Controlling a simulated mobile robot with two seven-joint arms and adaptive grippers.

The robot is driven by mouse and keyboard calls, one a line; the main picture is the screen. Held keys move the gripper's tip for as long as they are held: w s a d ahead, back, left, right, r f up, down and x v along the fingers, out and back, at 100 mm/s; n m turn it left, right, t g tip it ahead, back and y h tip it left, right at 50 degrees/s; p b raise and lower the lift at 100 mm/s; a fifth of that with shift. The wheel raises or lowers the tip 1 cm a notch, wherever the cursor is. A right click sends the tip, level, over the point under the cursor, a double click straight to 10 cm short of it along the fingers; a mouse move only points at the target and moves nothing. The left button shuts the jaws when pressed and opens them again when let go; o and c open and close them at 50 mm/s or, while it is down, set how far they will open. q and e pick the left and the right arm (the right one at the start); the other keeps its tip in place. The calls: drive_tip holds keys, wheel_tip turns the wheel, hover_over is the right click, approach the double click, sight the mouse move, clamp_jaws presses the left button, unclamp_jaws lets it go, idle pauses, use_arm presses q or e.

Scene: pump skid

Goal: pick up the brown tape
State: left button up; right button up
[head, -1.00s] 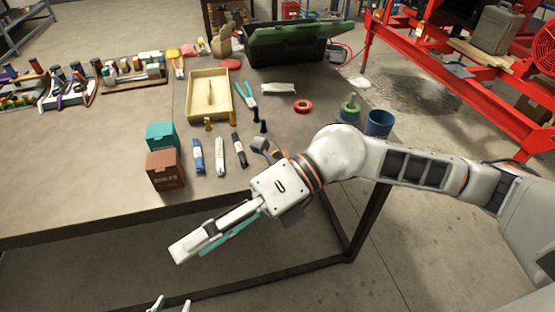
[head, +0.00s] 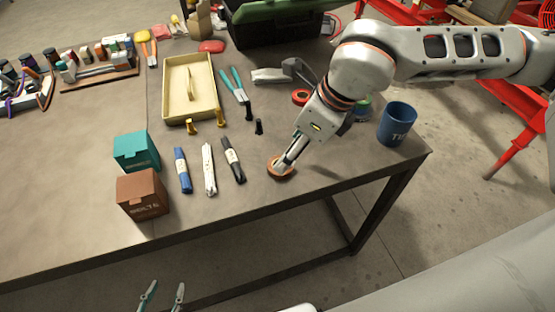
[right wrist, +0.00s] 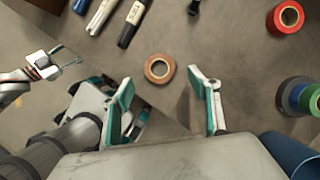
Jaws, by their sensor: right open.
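The brown tape (head: 281,174) is a flat roll lying on the workbench near its front edge. In the right wrist view the brown tape (right wrist: 148,70) lies just ahead of and roughly between my right fingers. My right gripper (right wrist: 167,92) is open and empty. In the head view my right gripper (head: 287,163) points down at the tape and hides part of it; contact cannot be told. My left gripper (head: 162,295) is open and empty, low in front of the bench.
A red tape (head: 299,97), a blue mug (head: 397,125) and a green tape (right wrist: 313,100) are to the right. A yellow tray (head: 189,88) stands behind.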

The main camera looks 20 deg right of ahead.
sight(273, 174)
drive_tip(key=shift+a+f, duration=0.25)
drive_tip(key=shift+f, duration=0.45)
drive_tip(key=x, duration=0.4)
drive_tip(key=shift+w+f+b, duration=0.1)
drive_tip(key=shift+f+b, duration=0.1)
drive_tip(key=shift+b, duration=0.1)
drive_tip(key=shift+w+f, duration=0.1)
drive_tip(key=shift+f, duration=0.1)
drive_tip(key=c, duration=1)
use_arm(q)
drive_tip(key=shift+s+f, duration=0.1)
drive_tip(key=shift+f, duration=0.3)
use_arm(e)
drive_tip(key=shift+c, duration=0.3)
